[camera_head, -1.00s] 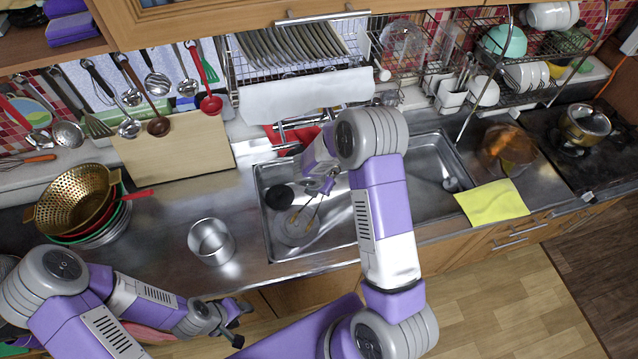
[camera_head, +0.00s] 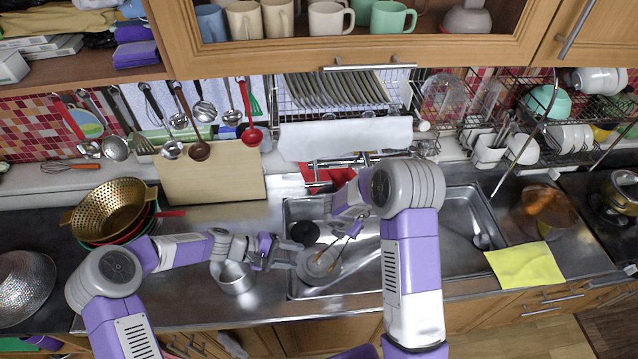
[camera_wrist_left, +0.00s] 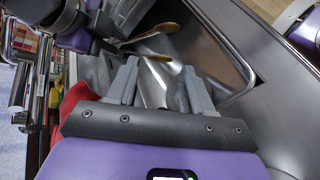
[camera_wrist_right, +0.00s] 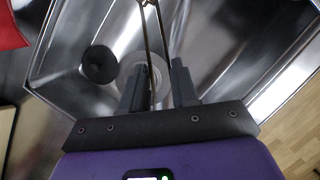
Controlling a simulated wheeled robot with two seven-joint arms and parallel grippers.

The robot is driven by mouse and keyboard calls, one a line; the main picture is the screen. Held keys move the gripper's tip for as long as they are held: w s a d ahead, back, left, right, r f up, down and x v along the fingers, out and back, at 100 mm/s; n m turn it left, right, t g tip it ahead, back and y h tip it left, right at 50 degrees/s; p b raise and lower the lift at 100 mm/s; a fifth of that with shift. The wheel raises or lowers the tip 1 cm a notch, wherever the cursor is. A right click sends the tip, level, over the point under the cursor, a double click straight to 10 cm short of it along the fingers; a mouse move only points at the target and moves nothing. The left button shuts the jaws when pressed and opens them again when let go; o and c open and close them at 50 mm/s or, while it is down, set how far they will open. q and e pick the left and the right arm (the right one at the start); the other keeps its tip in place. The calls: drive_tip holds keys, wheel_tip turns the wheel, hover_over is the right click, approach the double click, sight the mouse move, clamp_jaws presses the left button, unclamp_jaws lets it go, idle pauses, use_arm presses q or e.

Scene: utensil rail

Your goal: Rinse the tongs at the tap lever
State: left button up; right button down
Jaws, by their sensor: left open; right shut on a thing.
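The tongs (camera_head: 349,239) are thin metal with golden tips. They hang tilted over the left part of the sink (camera_head: 462,222), tips down and to the left. My right gripper (camera_head: 362,214) is shut on them; they also show between its fingers in the right wrist view (camera_wrist_right: 149,40). My left gripper (camera_head: 290,264) is open and empty at the sink's left edge, apart from the tongs. In the left wrist view the golden tips (camera_wrist_left: 158,57) show beyond its open fingers. A chrome tap fixture (camera_head: 318,186) stands behind the sink; its lever is not clearly distinguishable.
A metal pot (camera_head: 236,277) stands on the counter beneath my left wrist. A golden colander (camera_head: 110,207) sits on stacked bowls at left. A cutting board (camera_head: 208,178) leans behind. A yellow cloth (camera_head: 524,264) lies right of the sink. Utensils hang along the back.

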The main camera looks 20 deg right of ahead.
sight(311, 185)
use_arm(q)
drive_tip(key=w+d+r+n+t+h, duration=0.2)
drive_tip(key=w+r+n+t+h, duration=0.15)
drive_tip(key=w+r, duration=0.95)
drive_tip(key=shift+t, duration=0.35)
drive_tip(key=x, duration=1.1)
drive_tip(key=shift+d+f, duration=0.25)
drive_tip(key=shift+d, duration=0.1)
drive_tip(key=shift+c, duration=0.2)
